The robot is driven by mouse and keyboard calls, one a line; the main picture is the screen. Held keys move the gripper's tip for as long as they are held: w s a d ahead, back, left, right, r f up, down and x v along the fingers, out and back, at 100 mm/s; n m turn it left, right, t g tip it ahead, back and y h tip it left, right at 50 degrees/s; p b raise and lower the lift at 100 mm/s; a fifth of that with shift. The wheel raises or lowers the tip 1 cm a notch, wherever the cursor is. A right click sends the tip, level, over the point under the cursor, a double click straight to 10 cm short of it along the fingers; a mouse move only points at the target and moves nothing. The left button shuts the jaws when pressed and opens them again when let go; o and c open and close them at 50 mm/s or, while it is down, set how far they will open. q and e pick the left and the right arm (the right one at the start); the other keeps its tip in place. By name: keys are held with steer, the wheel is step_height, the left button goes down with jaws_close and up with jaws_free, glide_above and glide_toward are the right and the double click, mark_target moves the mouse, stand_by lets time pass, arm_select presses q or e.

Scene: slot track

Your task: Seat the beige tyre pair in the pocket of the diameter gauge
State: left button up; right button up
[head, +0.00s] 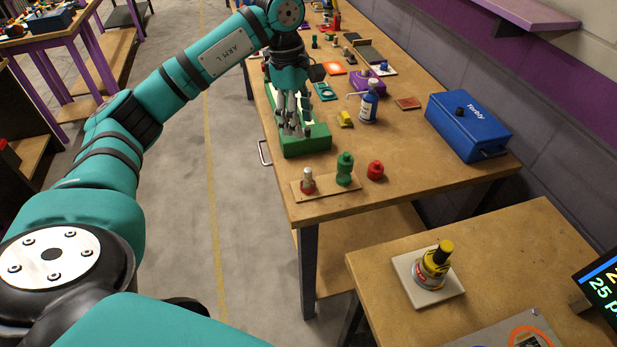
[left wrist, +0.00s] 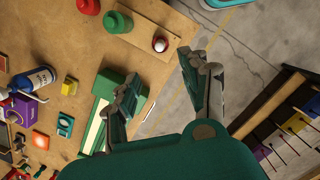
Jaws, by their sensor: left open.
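My left gripper (head: 295,128) hangs fingers down over the near end of a green box (head: 305,146). In the left wrist view its fingers (left wrist: 160,78) are spread, with nothing between them. The green box also shows in the left wrist view (left wrist: 103,86), with a white strip along it, left of the fingers and partly behind one. I cannot make out a beige tyre pair for certain; the gripper hides part of the box. I cannot tell which piece is the diameter gauge. My right gripper is not in view.
A wooden board (head: 326,190) at the table's near edge holds a red piece with a white top (head: 308,181) and a green piece (head: 345,168). A red piece (head: 375,170) stands beside it. A blue bottle (head: 369,104) and blue toolbox (head: 468,126) stand to the right.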

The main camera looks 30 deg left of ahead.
arm_select(q)
steer(key=p, duration=0.2)
glide_above(308, 169)
steer(key=f, duration=0.8)
steer(key=shift+s+a+f, duration=0.2)
steer(key=shift+a+f, duration=0.05)
steer(key=shift+a, duration=0.05)
steer(key=f, duration=0.1)
steer(key=f+p, duration=0.1)
steer(key=f, duration=0.2)
steer(key=shift+w+d+f+p, duration=0.1)
steer(key=shift+d+f+p, duration=0.15)
steer(key=shift+f+p, duration=0.15)
steer(key=shift+f, duration=0.3)
jaws_close()
